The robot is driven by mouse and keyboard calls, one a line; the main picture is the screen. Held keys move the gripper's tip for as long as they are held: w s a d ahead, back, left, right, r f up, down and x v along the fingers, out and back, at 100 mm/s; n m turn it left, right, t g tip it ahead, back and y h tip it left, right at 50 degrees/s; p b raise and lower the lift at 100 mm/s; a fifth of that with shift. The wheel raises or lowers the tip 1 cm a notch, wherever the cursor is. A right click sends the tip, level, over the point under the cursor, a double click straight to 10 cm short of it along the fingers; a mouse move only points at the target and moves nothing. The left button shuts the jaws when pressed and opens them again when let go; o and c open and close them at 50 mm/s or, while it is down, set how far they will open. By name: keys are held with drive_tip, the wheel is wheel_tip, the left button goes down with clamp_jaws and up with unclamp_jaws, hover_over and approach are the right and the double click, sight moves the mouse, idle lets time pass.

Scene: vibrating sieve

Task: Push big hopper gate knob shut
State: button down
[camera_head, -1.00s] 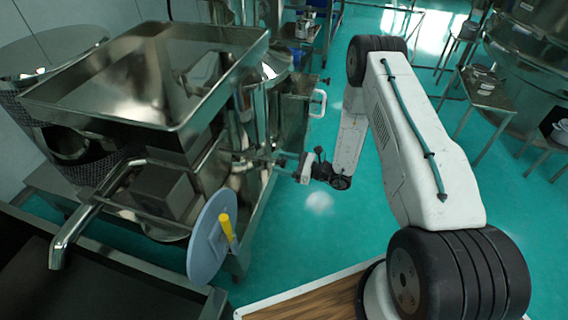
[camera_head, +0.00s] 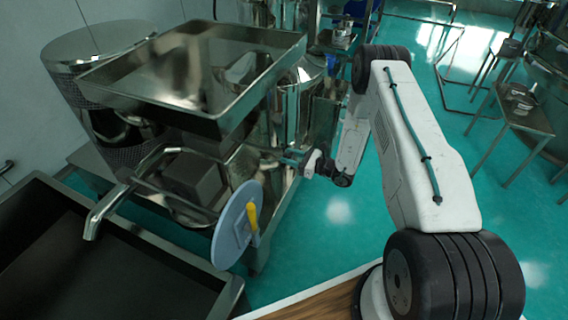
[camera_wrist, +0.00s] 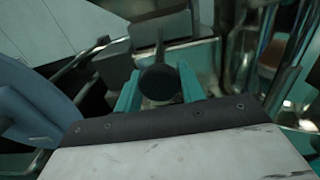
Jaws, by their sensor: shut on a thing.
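The gate knob is a dark round knob (camera_wrist: 159,82) on a thin rod, seen in the wrist view under the big metal hopper (camera_head: 205,115). My gripper (camera_wrist: 158,84) has its teal fingers on both sides of the knob, shut on it. In the head view my gripper (camera_head: 291,159) is at the right side of the sieve machine, below the hopper's right rim. The knob is too small to make out there, and how far the gate is shut cannot be told.
A grey-blue disc (camera_head: 232,235) with a yellow handle (camera_head: 252,220) stands at the machine's front; its edge shows at the left in the wrist view. A metal spout (camera_head: 105,212) hangs over a dark trough (camera_head: 150,262).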

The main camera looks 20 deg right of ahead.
drive_tip(key=c, duration=1.2)
unclamp_jaws()
drive_tip(key=shift+w, duration=0.15)
drive_tip(key=o, duration=0.3)
drive_tip(key=shift+a, duration=0.2)
drive_tip(key=shift+d, duration=0.1)
drive_tip(key=v, duration=0.7)
drive_tip(key=shift+s+d, duration=0.25)
drive_tip(key=shift+s, duration=0.05)
